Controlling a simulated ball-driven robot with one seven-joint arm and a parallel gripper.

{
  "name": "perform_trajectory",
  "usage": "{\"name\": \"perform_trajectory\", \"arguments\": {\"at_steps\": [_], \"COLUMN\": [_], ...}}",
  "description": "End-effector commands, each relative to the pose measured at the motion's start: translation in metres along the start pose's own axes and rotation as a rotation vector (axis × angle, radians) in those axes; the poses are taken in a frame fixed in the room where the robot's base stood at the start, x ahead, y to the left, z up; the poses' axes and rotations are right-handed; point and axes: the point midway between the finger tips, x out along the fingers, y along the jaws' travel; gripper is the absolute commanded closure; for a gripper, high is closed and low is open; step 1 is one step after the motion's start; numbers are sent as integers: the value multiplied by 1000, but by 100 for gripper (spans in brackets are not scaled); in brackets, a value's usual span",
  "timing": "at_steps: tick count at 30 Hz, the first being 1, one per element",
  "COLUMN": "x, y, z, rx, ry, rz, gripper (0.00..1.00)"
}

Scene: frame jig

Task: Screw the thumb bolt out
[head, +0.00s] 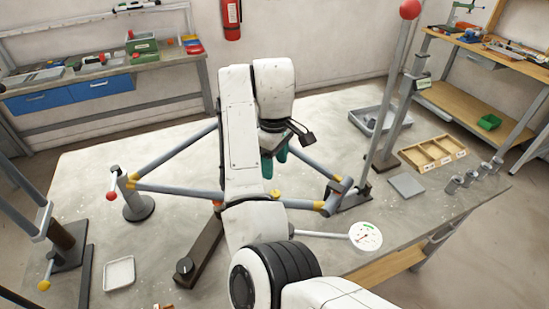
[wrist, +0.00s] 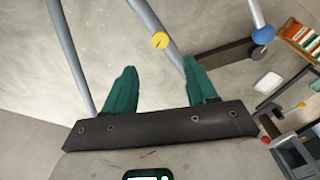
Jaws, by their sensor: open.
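My gripper (head: 275,170) hangs over the middle of the frame jig with its two teal fingers pointing down. In the wrist view my gripper (wrist: 160,68) is open and nothing lies between the fingers. A yellow knob (wrist: 160,40), which looks like the thumb bolt, sits on a grey frame tube just beyond the fingertips, apart from them. In the head view a small yellow knob (head: 275,194) shows below the fingers, partly beside my arm. The frame's grey tubes (head: 175,148) meet at yellow-collared joints. My arm hides the frame's middle.
A round dial (head: 366,236) stands on a rod right of my arm. A tall post with a red ball (head: 410,9) rises at right. A brown bar (head: 205,245) lies left of my arm, near a white dish (head: 120,273). A wooden tray (head: 433,152) sits at right.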

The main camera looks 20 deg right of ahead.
Motion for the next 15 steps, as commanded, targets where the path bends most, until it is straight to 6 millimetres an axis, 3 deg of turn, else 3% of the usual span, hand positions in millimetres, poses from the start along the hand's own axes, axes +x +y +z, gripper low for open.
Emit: {"name": "perform_trajectory", "arguments": {"at_steps": [15], "x": [-9], "y": [0], "z": [0], "rx": [1], "ry": [1], "rz": [0], "gripper": [43]}}
